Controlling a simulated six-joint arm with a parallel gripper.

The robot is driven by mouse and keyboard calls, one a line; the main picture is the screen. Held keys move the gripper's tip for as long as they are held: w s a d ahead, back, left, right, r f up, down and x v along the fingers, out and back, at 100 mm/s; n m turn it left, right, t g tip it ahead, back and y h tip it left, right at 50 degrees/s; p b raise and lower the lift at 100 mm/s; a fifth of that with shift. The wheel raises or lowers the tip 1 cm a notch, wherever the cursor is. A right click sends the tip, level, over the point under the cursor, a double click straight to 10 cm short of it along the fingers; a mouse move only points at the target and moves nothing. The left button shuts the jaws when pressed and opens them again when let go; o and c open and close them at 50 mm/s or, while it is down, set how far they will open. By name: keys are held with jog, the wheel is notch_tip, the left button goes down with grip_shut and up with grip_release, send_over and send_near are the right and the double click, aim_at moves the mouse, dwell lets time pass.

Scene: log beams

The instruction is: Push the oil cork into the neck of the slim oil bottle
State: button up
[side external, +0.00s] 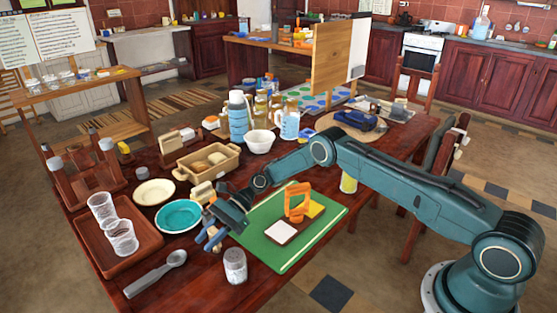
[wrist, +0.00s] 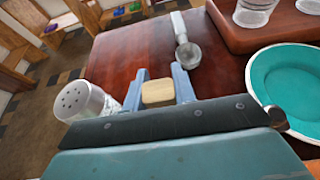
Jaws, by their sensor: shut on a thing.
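My gripper (side external: 212,236) is low over the table, between the teal plate and the green board. In the wrist view my gripper (wrist: 158,88) is shut on a pale tan, blocky piece (wrist: 158,93), which looks like the oil cork. It sits between the two blue-grey fingers. In the side view the cork is too small to make out in the fingers. I cannot tell for certain which bottle is the slim oil bottle. Several bottles (side external: 261,106) stand at the back of the table, and others stand in a dark wooden rack at the left, apart from my gripper.
A teal plate (side external: 180,216), a shaker (side external: 235,266) and a metal scoop (side external: 156,274) lie close around my gripper. A brown tray (side external: 92,247) holds clear glasses. The green board (side external: 281,254) carries an orange item. The wooden rack (side external: 83,187) stands at the left edge.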

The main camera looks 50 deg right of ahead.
notch_tip(320, 180, up, 20)
jog(key=shift+f, duration=0.2)
dwell(0.4)
dwell(0.5)
jog(key=w+d+r+m+t+h, duration=0.1)
jog(key=d+r+m+t+h, duration=0.3)
jog(key=d, duration=1)
jog(key=w+d+f+m+t+h, duration=0.15)
jog(key=d+m+t, duration=0.45)
jog(key=d, duration=0.9)
jog(key=s+d+m+t+h, duration=0.1)
jog(key=s+d+m+h, duration=0.3)
jog(key=d, duration=0.7)
jog(key=s+d+m+t+h, duration=0.2)
jog(key=s+d+m+h, duration=0.2)
jog(key=s+d, duration=0.5)
jog(key=d, duration=0.2)
jog(key=shift+d+r+m+t, duration=0.3)
jog(key=shift+r, duration=0.1)
jog(key=shift+f, duration=3.5)
